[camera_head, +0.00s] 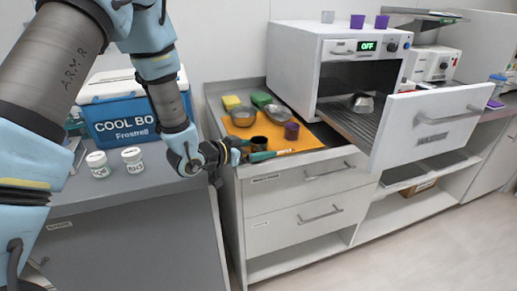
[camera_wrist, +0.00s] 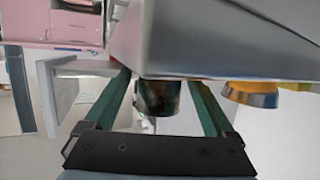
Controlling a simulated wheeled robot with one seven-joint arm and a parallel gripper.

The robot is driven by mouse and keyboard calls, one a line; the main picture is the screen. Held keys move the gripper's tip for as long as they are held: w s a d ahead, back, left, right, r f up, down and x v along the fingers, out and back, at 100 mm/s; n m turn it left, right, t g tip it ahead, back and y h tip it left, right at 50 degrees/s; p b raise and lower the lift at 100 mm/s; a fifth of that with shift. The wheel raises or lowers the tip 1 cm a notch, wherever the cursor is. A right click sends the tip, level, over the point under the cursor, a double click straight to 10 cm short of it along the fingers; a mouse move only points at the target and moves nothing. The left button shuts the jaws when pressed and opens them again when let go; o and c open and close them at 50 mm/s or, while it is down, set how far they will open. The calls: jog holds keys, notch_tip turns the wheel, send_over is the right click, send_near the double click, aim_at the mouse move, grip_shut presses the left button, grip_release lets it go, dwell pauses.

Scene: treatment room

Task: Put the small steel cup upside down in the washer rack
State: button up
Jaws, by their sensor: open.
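A small dark, shiny cup (camera_head: 258,144), seemingly the small steel cup, stands at the front left of the orange mat (camera_head: 312,139). My gripper (camera_head: 250,153) is open beside it, low over the front edge of the counter. In the wrist view the cup (camera_wrist: 157,97) shows between the two green fingers of my gripper (camera_wrist: 160,92), with gaps on both sides. The washer rack (camera_head: 347,123) is pulled out of the white washer (camera_head: 340,48). A steel bowl (camera_head: 362,103) sits on it, seemingly upside down.
On the mat are a steel bowl (camera_head: 243,116), a second steel vessel (camera_head: 278,113) and a purple cup (camera_head: 291,130). Sponges (camera_head: 232,102) lie behind. The open washer door (camera_head: 430,125) juts out at right. A cool box (camera_head: 125,115) and two white jars (camera_head: 132,160) stand left.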

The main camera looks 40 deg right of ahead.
jog(key=b+v, duration=0.2)
jog(key=v, duration=1)
jog(key=shift+r, duration=0.15)
